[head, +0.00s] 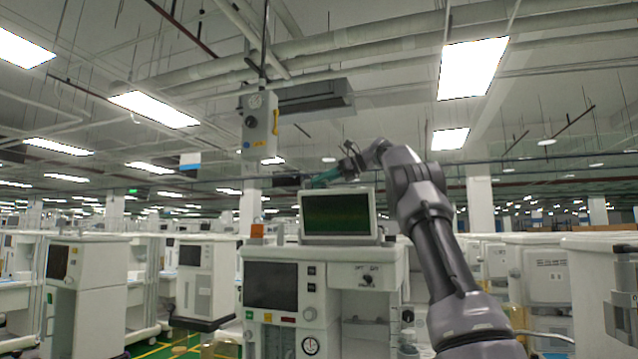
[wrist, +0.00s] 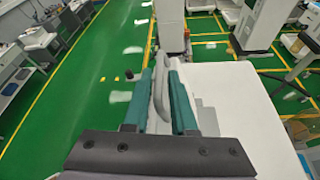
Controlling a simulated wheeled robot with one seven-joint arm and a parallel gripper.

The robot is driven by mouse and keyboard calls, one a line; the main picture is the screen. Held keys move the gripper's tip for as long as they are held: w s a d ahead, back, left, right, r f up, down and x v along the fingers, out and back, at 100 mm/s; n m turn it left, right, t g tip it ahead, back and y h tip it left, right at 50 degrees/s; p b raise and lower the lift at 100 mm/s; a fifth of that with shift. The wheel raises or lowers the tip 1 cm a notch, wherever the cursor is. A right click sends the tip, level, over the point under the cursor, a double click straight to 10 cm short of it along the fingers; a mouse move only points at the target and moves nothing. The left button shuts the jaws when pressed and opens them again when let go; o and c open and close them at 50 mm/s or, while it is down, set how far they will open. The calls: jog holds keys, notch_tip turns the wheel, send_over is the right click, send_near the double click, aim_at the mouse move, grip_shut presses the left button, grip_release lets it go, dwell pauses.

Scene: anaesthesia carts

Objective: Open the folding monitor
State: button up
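The folding monitor (head: 338,213) stands on top of a white cart in the middle of the head view. Its screen is dark green in a light frame and faces me, roughly upright. My gripper (head: 314,183), with teal fingers, is just above the monitor's top edge. In the wrist view my gripper (wrist: 160,75) has its two teal fingers apart, with a curved grey bar (wrist: 160,92) showing between them. Whether the fingers touch this bar I cannot tell. A broad white surface (wrist: 235,100) lies to the right of the fingers; I cannot tell which part it is.
The white cart (head: 370,282) has a dark lower screen (head: 271,285), knobs and a gauge. An orange block (head: 257,231) stands on its left top. A grey box with a gauge (head: 259,124) hangs above. Other carts (head: 85,298) stand around on green floor (wrist: 105,55).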

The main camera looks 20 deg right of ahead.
jog(key=v, duration=1)
jog(key=shift+d, duration=0.15)
grip_shut()
jog(key=s+a+r+m+t+y, duration=0.4)
jog(key=a+r+t+y, duration=0.15)
jog(key=a+r, duration=0.2)
jog(key=s+f+m+t+h, duration=0.4)
jog(key=f+m+h, duration=0.2)
jog(key=f+m, duration=0.3)
jog(key=s+f+m+t+h, duration=0.4)
jog(key=f+m+t+h, duration=0.15)
jog(key=f+m, duration=0.3)
jog(key=w+r, duration=0.4)
jog(key=w, duration=0.8)
jog(key=shift+w+a+r+g+h, duration=0.25)
jog(key=shift+a+r+g+h, duration=0.05)
jog(key=shift+a+h, duration=0.1)
